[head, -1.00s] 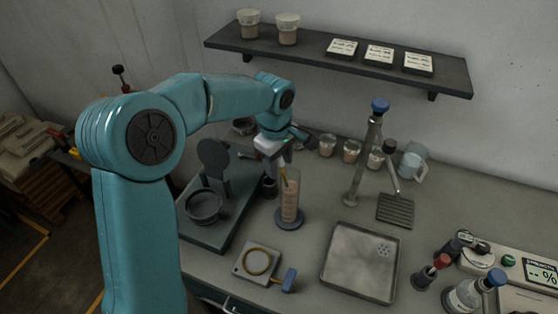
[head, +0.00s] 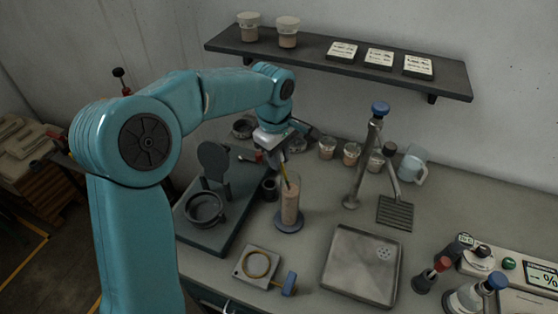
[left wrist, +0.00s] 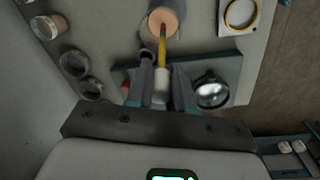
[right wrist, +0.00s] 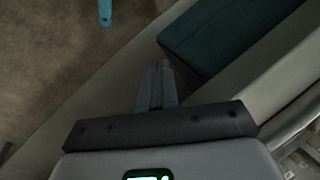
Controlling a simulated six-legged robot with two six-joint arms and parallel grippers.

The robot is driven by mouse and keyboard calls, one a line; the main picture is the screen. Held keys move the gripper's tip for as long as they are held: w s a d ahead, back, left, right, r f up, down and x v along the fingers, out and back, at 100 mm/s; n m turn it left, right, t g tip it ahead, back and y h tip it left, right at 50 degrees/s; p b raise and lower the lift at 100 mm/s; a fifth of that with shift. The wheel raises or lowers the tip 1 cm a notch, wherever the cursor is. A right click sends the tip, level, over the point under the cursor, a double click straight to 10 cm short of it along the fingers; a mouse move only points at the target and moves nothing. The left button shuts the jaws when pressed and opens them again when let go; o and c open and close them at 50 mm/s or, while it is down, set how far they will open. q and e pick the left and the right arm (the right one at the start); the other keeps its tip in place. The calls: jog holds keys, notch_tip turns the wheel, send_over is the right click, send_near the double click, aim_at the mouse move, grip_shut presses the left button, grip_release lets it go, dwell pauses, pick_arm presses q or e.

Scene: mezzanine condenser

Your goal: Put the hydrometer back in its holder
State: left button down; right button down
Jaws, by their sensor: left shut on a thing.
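My left gripper (head: 284,157) is shut on the hydrometer (head: 286,174), a thin yellow stem just above the clear cylinder of brown liquid (head: 290,205). In the left wrist view the fingers (left wrist: 161,72) pinch the hydrometer (left wrist: 162,52), which has a pale thick part between them. Its far end overlaps the cylinder's mouth (left wrist: 165,17); whether it is inside or only above, I cannot tell. A small dark cup (head: 269,189), possibly the holder, stands left of the cylinder. My right gripper (right wrist: 157,68) shows in its wrist view with fingers together and empty.
A dark stand with a round bowl (head: 204,208) is left of the cylinder. A plate with a yellow ring (head: 257,264) lies in front. A metal tray (head: 361,264) and a tall tap (head: 366,155) stand to the right. A shelf (head: 340,66) hangs behind.

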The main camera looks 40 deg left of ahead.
pick_arm(q)
notch_tip(320, 180, up, 14)
jog(key=shift+r, duration=0.15)
dwell(1.6)
